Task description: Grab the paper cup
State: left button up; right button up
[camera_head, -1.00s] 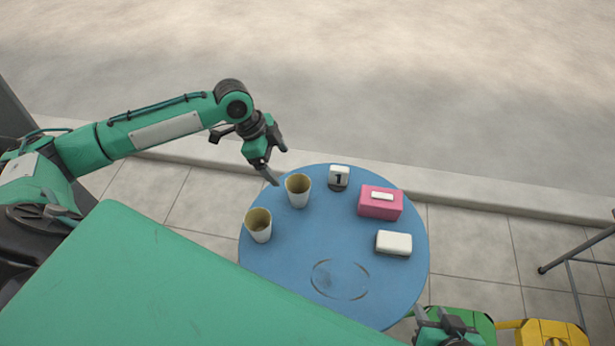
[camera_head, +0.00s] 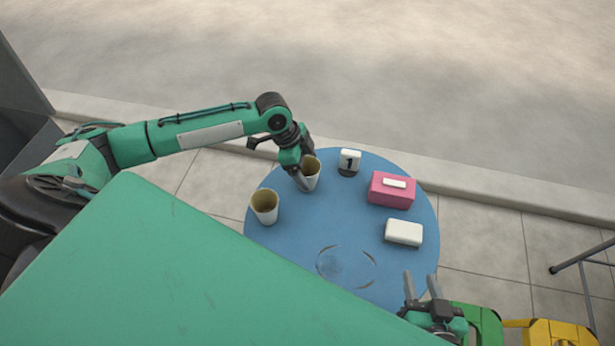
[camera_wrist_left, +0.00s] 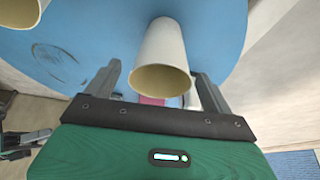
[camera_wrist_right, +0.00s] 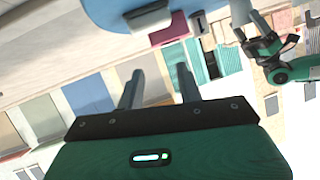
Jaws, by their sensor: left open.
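Two pale paper cups stand upright on the round blue table (camera_head: 290,265). The farther paper cup (camera_head: 312,178) is at my left gripper (camera_head: 303,182); the nearer paper cup (camera_head: 265,208) stands to its left. My left gripper is open. In the left wrist view the farther cup (camera_wrist_left: 161,50) shows between the two spread fingers, with space on both sides; I cannot tell whether a finger touches it. Part of the other cup (camera_wrist_left: 20,10) shows at the top left there. My right gripper (camera_head: 421,282) is open and empty by the table's near right edge.
A number 1 marker (camera_head: 349,162), a pink box (camera_head: 390,190) with a white top piece, and a white block (camera_head: 404,232) stand on the table's right side. Green and yellow stools (camera_head: 550,335) are at the lower right.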

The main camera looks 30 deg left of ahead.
pick_arm(q)
jog(key=shift+x, duration=1.3)
jog(key=shift+a, duration=0.1)
jog(key=c, duration=1)
jog(key=shift+r, duration=0.15)
